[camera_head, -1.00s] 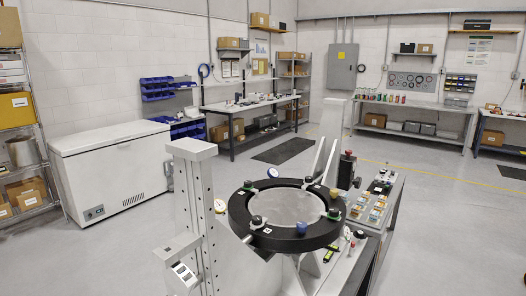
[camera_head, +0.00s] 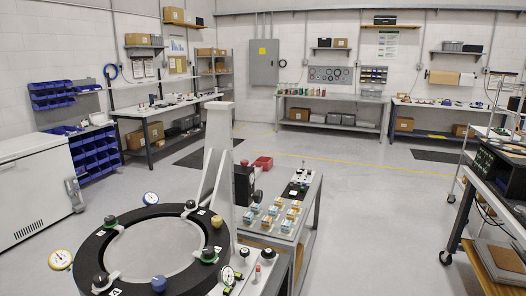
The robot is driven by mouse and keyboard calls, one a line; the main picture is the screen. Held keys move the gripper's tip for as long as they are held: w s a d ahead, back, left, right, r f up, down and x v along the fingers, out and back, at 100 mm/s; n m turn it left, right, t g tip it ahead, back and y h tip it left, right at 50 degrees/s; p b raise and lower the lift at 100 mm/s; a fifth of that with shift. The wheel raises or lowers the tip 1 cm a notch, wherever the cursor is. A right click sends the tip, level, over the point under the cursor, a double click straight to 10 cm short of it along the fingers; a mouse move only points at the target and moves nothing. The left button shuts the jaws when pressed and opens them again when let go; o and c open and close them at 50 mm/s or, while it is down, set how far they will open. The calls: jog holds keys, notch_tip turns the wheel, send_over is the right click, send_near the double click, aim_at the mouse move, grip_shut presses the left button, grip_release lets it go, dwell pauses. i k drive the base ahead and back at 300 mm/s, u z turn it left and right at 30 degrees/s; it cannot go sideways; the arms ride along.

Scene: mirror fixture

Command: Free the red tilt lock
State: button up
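The mirror fixture stands at the lower left, with a black ring (camera_head: 91,247) around a round pale mirror (camera_head: 158,250). Knobs and clips sit around the ring. A white upright (camera_head: 217,150) rises at its right back side. Beside this upright is a dark block (camera_head: 244,187) with a small reddish top and a black knob near it. My gripper is not in view.
Dial gauges (camera_head: 60,260) flank the ring. A side table (camera_head: 305,205) with several small boxes stands right of the fixture. A red bin (camera_head: 263,162) lies on the floor behind. A wheeled cart (camera_head: 467,243) is at the right. The floor between is clear.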

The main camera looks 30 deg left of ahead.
aim_at(244, 162)
jog(key=i, duration=2.6)
jog(key=u, duration=3.55)
